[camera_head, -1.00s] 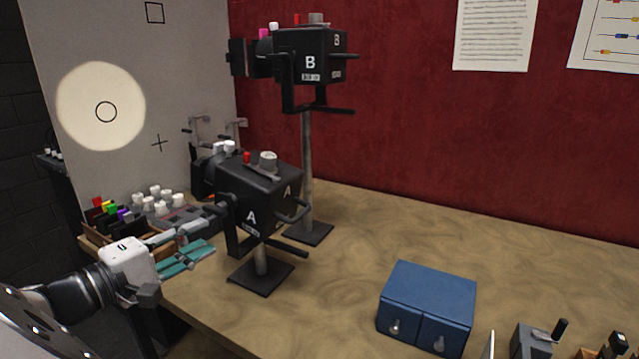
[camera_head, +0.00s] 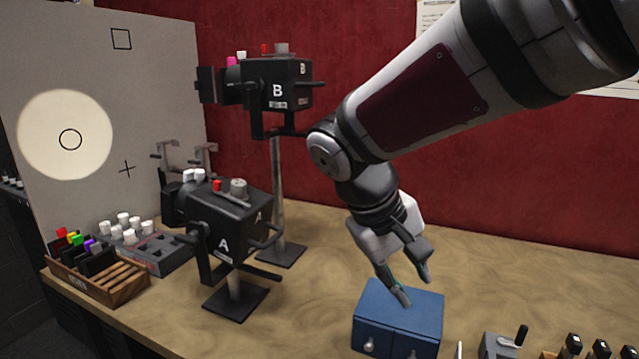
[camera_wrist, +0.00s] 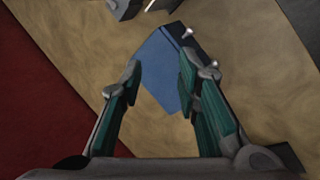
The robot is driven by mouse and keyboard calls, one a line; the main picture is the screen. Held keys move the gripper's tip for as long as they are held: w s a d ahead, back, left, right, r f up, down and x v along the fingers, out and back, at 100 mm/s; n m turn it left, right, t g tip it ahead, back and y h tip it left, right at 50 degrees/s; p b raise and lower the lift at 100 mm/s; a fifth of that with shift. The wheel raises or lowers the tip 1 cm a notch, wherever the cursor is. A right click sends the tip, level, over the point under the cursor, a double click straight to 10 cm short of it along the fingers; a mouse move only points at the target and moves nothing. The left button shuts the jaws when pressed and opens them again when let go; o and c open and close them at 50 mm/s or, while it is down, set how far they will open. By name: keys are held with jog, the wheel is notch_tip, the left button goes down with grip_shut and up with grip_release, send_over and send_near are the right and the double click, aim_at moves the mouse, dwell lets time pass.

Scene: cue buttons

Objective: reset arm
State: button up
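My gripper (camera_head: 411,287) hangs from my arm over the right part of the table, pointing down above the blue two-door box (camera_head: 398,318). In the wrist view my gripper (camera_wrist: 160,68) shows its two teal-lined fingers spread apart with nothing between them. The blue box also shows in the wrist view (camera_wrist: 160,62), beyond the fingertips. In the head view the fingertips overlap the box's top; I cannot tell the exact height of the gap.
Black lamp A (camera_head: 224,228) and taller lamp B (camera_head: 276,84) stand left of my arm. A wooden rack (camera_head: 103,283) and a grey tray of white knobs (camera_head: 150,252) sit at the left. Small blocks (camera_head: 499,346) line the front right. The table's right rear is clear.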

jog(key=s+d+r+m+t+y+p, duration=0.1)
jog(key=s+d+m+y, duration=0.1)
jog(key=s, duration=0.7)
jog(key=s+d+r+m+t+y+p, duration=0.1)
jog(key=s+d+m+y, duration=0.1)
jog(key=s+d, duration=0.3)
jog(key=s+y, duration=0.1)
jog(key=s, duration=0.3)
jog(key=shift+s+d+r, duration=0.2)
jog(key=shift+s+r, duration=0.1)
jog(key=shift+s, duration=0.1)
